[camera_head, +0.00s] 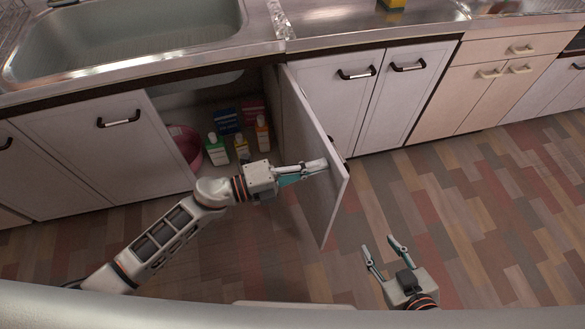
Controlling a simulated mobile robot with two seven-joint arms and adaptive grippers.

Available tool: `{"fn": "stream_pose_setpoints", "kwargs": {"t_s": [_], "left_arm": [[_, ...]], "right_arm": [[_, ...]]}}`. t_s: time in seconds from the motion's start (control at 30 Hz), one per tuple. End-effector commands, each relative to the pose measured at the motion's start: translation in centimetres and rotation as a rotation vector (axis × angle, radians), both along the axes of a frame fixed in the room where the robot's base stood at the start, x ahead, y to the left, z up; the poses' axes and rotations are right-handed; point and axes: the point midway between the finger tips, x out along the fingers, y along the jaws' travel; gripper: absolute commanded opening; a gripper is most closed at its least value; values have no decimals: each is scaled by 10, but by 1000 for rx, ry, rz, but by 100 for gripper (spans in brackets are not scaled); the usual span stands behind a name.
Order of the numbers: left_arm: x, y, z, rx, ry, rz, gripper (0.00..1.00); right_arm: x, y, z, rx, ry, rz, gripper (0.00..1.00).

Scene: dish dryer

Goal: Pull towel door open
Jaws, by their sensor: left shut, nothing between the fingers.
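A white cabinet door (310,142) under the sink stands swung open, at a wide angle to the cabinet front. No towel shows on it. My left gripper (322,165) is shut, with its fingertips at the inner face of this door near its free edge; I cannot tell whether they touch. Part of a dark handle shows at the door's far side. My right gripper (385,254) is open and empty above the floor, right of the door and apart from it.
The sink (130,38) is above. The wooden floor (450,200) at right is clear.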

Motion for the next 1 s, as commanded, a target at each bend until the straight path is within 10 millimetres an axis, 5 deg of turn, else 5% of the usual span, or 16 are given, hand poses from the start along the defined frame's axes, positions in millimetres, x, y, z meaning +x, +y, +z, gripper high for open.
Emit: {"fn": "stream_pose_setpoints", "kwargs": {"t_s": [0.33,1.0], "left_arm": [[7,-22,-1,1,1,-2,0],[10,-10,-2,2,1,-2,0]], "right_arm": [[0,-1,0,-1,0,-2,40],[0,-1,0,-1,0,-2,40]]}}
